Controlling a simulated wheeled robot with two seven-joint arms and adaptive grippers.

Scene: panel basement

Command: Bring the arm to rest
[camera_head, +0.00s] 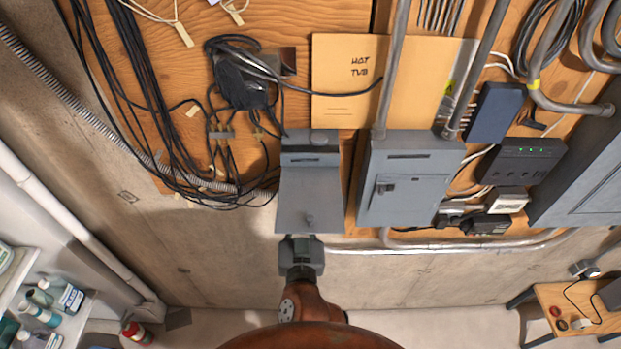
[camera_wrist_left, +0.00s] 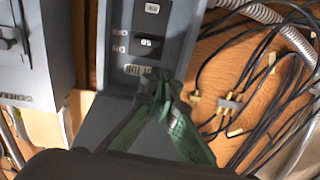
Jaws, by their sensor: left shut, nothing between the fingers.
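My left arm rises from the bottom middle of the head view. Its gripper (camera_head: 301,246) is just below the small grey electrical box (camera_head: 310,158), whose cover (camera_head: 309,200) hangs down in front of the wall. In the left wrist view the two green fingers (camera_wrist_left: 160,88) are shut together and hold nothing. Their tips overlap the lower edge of the box's dark switch face (camera_wrist_left: 150,45) in the picture; I cannot tell whether they touch it. My right gripper is not in view.
A larger grey box (camera_head: 409,185) is mounted close on the right. Black cables (camera_head: 150,110) hang on the wooden board at the left. A shelf with bottles (camera_head: 45,305) stands lower left, a small wooden table (camera_head: 570,310) lower right.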

